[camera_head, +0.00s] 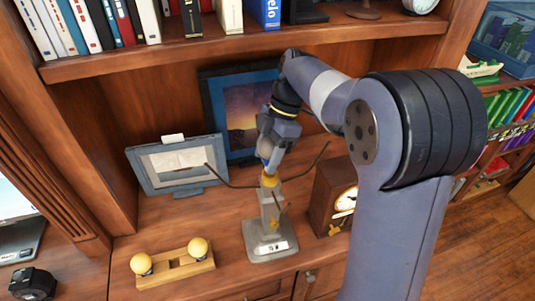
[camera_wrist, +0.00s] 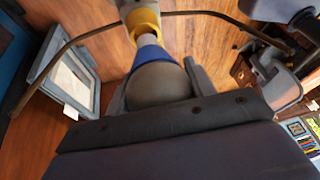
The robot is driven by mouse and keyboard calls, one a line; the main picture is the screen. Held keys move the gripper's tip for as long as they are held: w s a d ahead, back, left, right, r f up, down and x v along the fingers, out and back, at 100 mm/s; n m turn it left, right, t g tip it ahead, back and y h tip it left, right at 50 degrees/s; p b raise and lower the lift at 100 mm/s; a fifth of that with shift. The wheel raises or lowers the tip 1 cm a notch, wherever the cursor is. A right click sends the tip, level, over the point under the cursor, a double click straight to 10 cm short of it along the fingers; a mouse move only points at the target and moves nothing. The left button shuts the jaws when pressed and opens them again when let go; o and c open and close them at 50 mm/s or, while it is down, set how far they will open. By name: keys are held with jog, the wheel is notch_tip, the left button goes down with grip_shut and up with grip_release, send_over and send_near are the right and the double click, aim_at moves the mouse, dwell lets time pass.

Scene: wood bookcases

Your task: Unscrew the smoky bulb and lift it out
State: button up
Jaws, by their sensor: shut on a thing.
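The smoky bulb (camera_head: 264,152) is a grey globe at the top of the lamp stand (camera_head: 268,244). My gripper (camera_head: 271,143) points down and is shut on it. In the wrist view the bulb (camera_wrist: 158,86) sits between my fingers (camera_wrist: 156,92), with a blue band around its lower part. A pale neck shows between this band and the yellow socket (camera_wrist: 143,22). The socket also shows in the head view (camera_head: 270,181), just below the bulb. The neck points at the socket; I cannot tell whether its end is still inside.
Thin dark rods stick out from the lamp stand. A wooden holder (camera_head: 173,283) with two yellowish bulbs (camera_head: 198,248) stands front left. A grey picture frame (camera_head: 215,181), a darker frame (camera_head: 207,100) and a wooden clock (camera_head: 323,200) stand close by. A shelf of books (camera_head: 130,62) is above.

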aim_at(268, 144)
jog(key=shift+r+p, duration=1)
jog(key=shift+r, duration=0.5)
